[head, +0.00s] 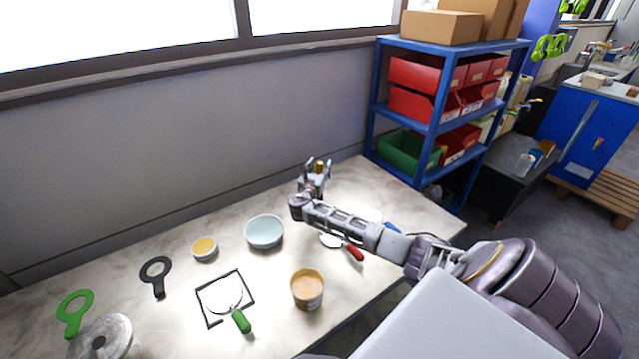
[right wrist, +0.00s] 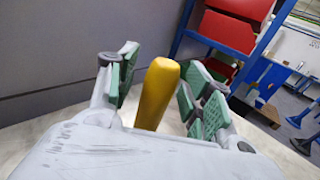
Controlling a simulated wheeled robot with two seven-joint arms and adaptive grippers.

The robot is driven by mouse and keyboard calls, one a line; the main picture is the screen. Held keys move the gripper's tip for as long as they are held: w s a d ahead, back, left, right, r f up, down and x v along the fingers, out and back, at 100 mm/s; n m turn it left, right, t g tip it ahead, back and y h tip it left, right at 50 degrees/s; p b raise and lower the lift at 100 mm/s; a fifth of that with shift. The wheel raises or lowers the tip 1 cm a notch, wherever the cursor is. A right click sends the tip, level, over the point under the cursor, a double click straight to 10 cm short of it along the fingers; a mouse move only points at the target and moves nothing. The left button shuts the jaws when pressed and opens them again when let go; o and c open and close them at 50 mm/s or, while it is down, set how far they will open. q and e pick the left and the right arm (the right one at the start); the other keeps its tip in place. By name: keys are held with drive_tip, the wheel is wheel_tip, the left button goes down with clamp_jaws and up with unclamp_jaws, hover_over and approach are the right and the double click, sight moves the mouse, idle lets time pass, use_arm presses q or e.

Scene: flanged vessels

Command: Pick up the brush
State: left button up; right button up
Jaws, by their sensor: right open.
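A yellow, rounded handle (right wrist: 158,92) stands up between the fingers of my right gripper (right wrist: 163,72) in the right wrist view. It may be the brush; its lower end is hidden by the gripper body. In the head view my right gripper (head: 315,170) is over the far part of the table, and a small yellow-orange tip (head: 319,165) shows between its fingers. The fingers are open on both sides of the handle, with a visible gap on the right; contact on the left cannot be told. My left gripper is not in view.
On the marble table (head: 190,290) lie a pale blue bowl (head: 264,232), a small yellow-filled bowl (head: 204,248), a tan tub (head: 307,289), a red-handled tool (head: 354,252) and a green-handled tool (head: 241,321) at a black outline. A blue shelf (head: 450,120) stands behind right.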

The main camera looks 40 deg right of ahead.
clamp_jaws()
idle(0.4)
drive_tip(key=shift+r, duration=0.1)
wheel_tip(320, 180, up, 28)
drive_tip(key=b, duration=0.1)
idle(0.7)
idle(0.5)
